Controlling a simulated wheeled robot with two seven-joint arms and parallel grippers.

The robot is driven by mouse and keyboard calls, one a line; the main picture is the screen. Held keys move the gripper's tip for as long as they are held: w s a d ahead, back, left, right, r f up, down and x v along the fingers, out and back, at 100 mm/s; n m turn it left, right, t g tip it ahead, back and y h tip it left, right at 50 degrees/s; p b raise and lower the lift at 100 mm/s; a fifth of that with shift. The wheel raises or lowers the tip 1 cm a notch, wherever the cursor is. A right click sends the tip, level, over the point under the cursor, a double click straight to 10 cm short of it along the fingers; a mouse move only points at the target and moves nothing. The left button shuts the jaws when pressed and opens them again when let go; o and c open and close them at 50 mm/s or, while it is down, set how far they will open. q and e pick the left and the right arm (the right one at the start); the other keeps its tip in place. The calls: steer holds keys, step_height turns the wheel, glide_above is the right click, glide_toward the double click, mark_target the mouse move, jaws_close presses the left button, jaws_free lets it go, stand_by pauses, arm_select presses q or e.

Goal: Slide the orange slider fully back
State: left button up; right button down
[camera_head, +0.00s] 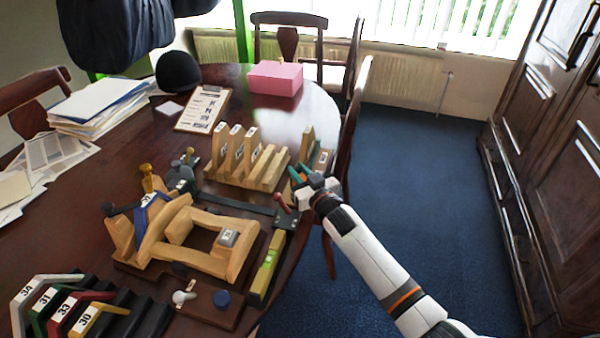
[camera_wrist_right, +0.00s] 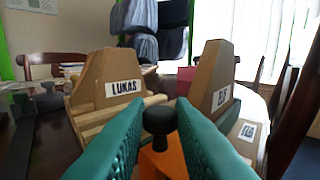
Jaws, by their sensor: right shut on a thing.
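The orange slider (camera_wrist_right: 168,162) shows in the right wrist view, low between the fingers, with a black knob (camera_wrist_right: 160,120) on top. My right gripper (camera_wrist_right: 160,108) has its teal fingers on either side of the knob and is shut on it. In the head view my right gripper (camera_head: 297,175) is at the right end of the wooden rack (camera_head: 270,180), near the table's right edge. The slider cannot be made out clearly there. A board labelled LUKAS (camera_wrist_right: 112,85) stands left of the fingers, and another labelled board (camera_wrist_right: 211,80) stands close on the right. My left gripper is out of view.
A wooden frame (camera_head: 185,262) stands in the left foreground, with a green-yellow level (camera_head: 265,276) beside it. Numbered coloured arches (camera_head: 70,312) are at front left. A clipboard (camera_head: 203,110) and a pink box (camera_head: 275,79) lie farther back. A chair (camera_head: 348,130) stands close behind my right gripper.

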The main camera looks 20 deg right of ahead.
steer(key=s+a+p, duration=0.2)
steer(key=s, duration=0.1)
steer(key=s+p, duration=0.1)
steer(key=shift+s+a, duration=0.15)
steer(key=shift+a, duration=0.25)
steer(key=shift+f, duration=0.2)
steer(key=c, duration=1.6)
jaws_free()
steer(key=shift+a, duration=0.1)
steer(key=shift+c, duration=0.2)
steer(key=o, duration=0.3)
steer(key=shift+r, duration=0.15)
steer(key=shift+o, duration=0.2)
steer(key=shift+s, duration=0.1)
steer(key=shift+s, duration=0.25)
steer(key=s+d, duration=0.2)
steer(key=s, duration=0.9)
steer(key=shift+d, duration=0.15)
